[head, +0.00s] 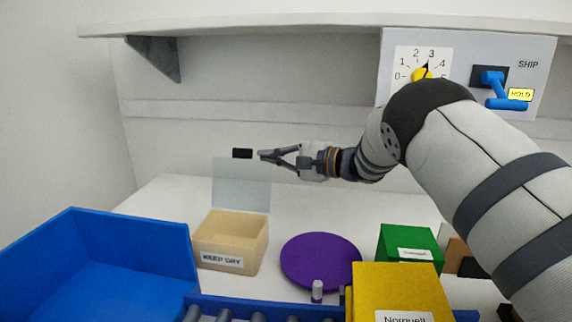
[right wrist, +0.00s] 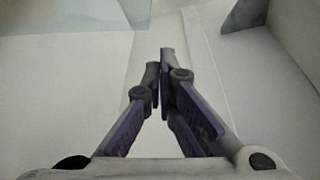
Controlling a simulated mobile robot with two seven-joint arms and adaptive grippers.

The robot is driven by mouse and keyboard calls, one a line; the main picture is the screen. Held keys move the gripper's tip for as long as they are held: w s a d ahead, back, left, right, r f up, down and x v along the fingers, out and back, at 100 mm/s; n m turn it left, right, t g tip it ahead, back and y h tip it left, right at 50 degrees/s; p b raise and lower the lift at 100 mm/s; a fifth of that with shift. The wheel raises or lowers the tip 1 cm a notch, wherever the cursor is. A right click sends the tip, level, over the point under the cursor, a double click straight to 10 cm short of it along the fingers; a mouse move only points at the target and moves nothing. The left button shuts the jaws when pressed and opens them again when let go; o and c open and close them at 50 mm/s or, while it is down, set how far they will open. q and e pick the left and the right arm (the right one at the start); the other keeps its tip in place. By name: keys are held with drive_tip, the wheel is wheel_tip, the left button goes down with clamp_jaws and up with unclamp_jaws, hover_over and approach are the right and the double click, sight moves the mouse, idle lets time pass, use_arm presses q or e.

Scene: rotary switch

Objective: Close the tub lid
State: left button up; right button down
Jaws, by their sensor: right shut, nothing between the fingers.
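The beige tub (head: 230,242) with a "KEEP DRY" label stands on the white table, left of centre in the head view. Its clear, pale lid (head: 241,186) stands upright at the tub's back edge, so the tub is open. A small black tab (head: 242,153) is at the lid's top edge. My right gripper (head: 262,155) is shut and empty, with its tips just right of the tab, near the lid's upper right corner. Whether it touches the lid I cannot tell. The shut fingers also show in the right wrist view (right wrist: 160,78). My left gripper is not in view.
A blue bin (head: 100,262) stands at the left. A purple disc (head: 320,261), a green box (head: 408,244) and a yellow box (head: 392,290) are right of the tub. A panel with a dial (head: 421,75) and blue lever (head: 494,88) is above. A shelf (head: 300,28) runs along the wall.

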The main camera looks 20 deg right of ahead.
sight(241, 180)
use_arm(q)
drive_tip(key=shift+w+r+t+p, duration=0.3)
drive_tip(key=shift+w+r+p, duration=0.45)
drive_tip(key=shift+p, duration=0.3)
use_arm(e)
drive_tip(key=s+a, duration=0.1)
drive_tip(key=s+a+r, duration=0.1)
drive_tip(key=a, duration=0.1)
drive_tip(key=shift+r, duration=0.1)
